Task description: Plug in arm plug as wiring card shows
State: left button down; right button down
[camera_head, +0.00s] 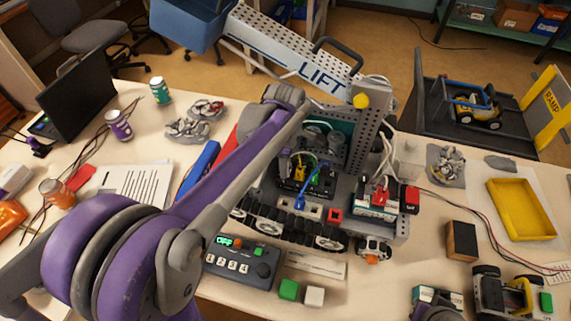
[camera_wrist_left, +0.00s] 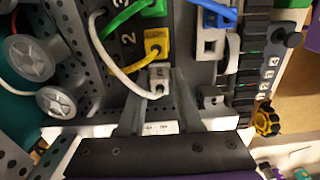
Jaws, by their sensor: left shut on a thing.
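My left gripper (camera_wrist_left: 160,100) is shut on a white plug (camera_wrist_left: 160,78) with a white cable in the left wrist view. The plug is beside a yellow plug (camera_wrist_left: 157,43) and a green plug (camera_wrist_left: 150,8), in line with the port numbers 2 and 3. I cannot tell whether the white plug is seated. In the head view my arm hides most of the fingers; the yellow plug (camera_head: 299,168) shows on the tracked robot. A blue plug (camera_wrist_left: 211,42) sits in a pale socket block. The wiring card cannot be identified for sure.
A keypad box (camera_head: 240,263) with a lit green display stands in front of the tracks (camera_head: 290,228). The LIFT boom (camera_head: 300,60) rises behind. A green block (camera_head: 289,289) and a white block (camera_head: 314,296) lie near the front. A yellow tray (camera_head: 520,209) stands at right.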

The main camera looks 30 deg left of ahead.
pick_arm(q)
jog(key=shift+f, duration=0.3)
dwell(0.6)
jog(key=c, duration=0.5)
grip_release()
jog(key=shift+r, duration=0.15)
jog(key=shift+r+p, duration=1.75)
jog(key=shift+r, duration=1.2)
jog(key=s+d+f+m+t, duration=0.1)
jog(key=s+d+m, duration=0.1)
jog(key=s+m, duration=0.3)
jog(key=s+d+f+m+t, duration=0.1)
jog(key=s+d+m+t, duration=0.1)
jog(key=s+m, duration=0.3)
jog(key=s+d+f+m+t, duration=0.2)
jog(key=s+m, duration=0.3)
jog(key=m, duration=0.5)
jog(key=shift+s+d+f+m, duration=0.1)
jog(key=shift+d+m, duration=0.3)
